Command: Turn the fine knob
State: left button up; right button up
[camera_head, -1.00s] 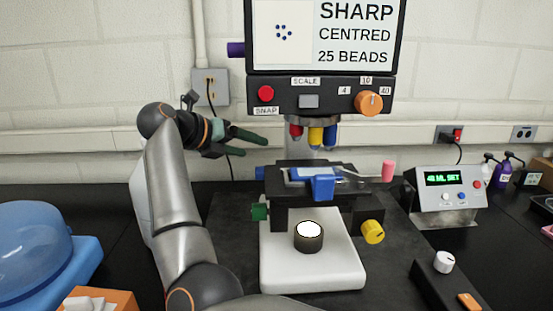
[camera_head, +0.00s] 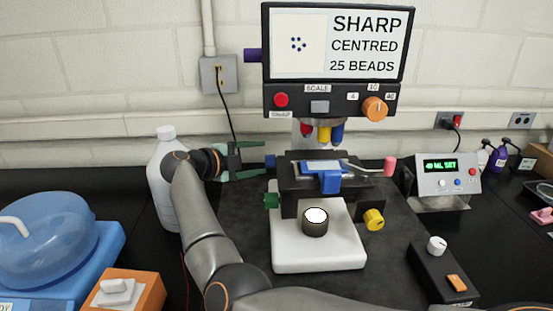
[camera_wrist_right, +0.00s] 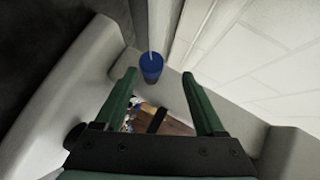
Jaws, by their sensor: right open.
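The microscope (camera_head: 330,155) stands on the bench, its screen (camera_head: 340,42) reading SHARP, CENTRED, 25 BEADS. No readable label marks a fine knob. A blue knob (camera_head: 271,162) sticks out left of the stage, with a green knob (camera_head: 271,200) below it and a yellow knob (camera_head: 374,219) at lower right. My right gripper (camera_head: 263,159) is open and empty left of the stage, its green fingers pointing at the blue knob. In the right wrist view the blue knob (camera_wrist_right: 151,66) shows just past the fingertips, between their lines. My left gripper is out of view.
A white bottle (camera_head: 165,185) stands behind my right arm. A blue domed device (camera_head: 50,240) and an orange box (camera_head: 125,292) are at left. A control box (camera_head: 447,180) and a black knob box (camera_head: 443,270) are at right. A cable hangs behind the gripper.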

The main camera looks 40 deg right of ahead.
jog(key=x, duration=0.4)
jog(key=f+x, duration=0.1)
jog(key=x, duration=0.3)
jog(key=shift+s+a+f, duration=0.1)
jog(key=shift+a+f, duration=0.05)
jog(key=shift+a, duration=0.1)
grip_shut()
